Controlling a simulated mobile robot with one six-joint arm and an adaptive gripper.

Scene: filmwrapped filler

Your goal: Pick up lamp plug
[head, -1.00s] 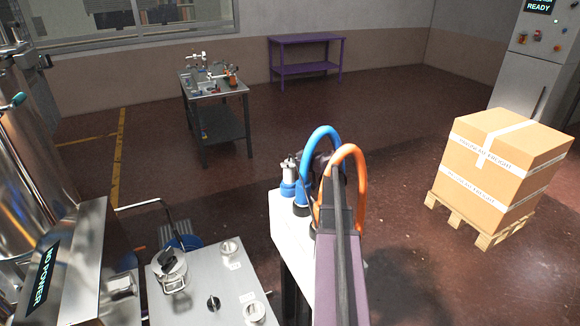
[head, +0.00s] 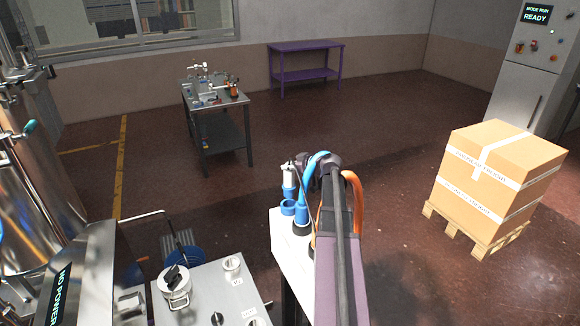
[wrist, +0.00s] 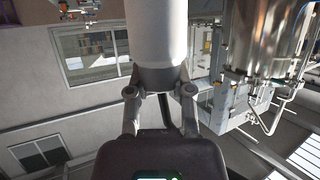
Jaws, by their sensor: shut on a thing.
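A white cylinder with a blue lower part, which looks like the lamp plug (head: 289,177), stands upright just above a blue ring-shaped socket (head: 288,207) on the white cabinet. In the wrist view my gripper (wrist: 160,92) has a finger on either side of a pale grey-white cylinder (wrist: 157,40), shut on it. This looks like the same plug. In the head view my gripper (head: 300,162) is small, dark and partly hidden by my arm and the hoses.
A blue hose (head: 313,168) and an orange hose (head: 358,205) curve close beside my arm. The white cabinet (head: 288,240) stands beneath. A steel bench (head: 222,275) with ports is at left. A boxed pallet (head: 500,180) is at right. The floor between is clear.

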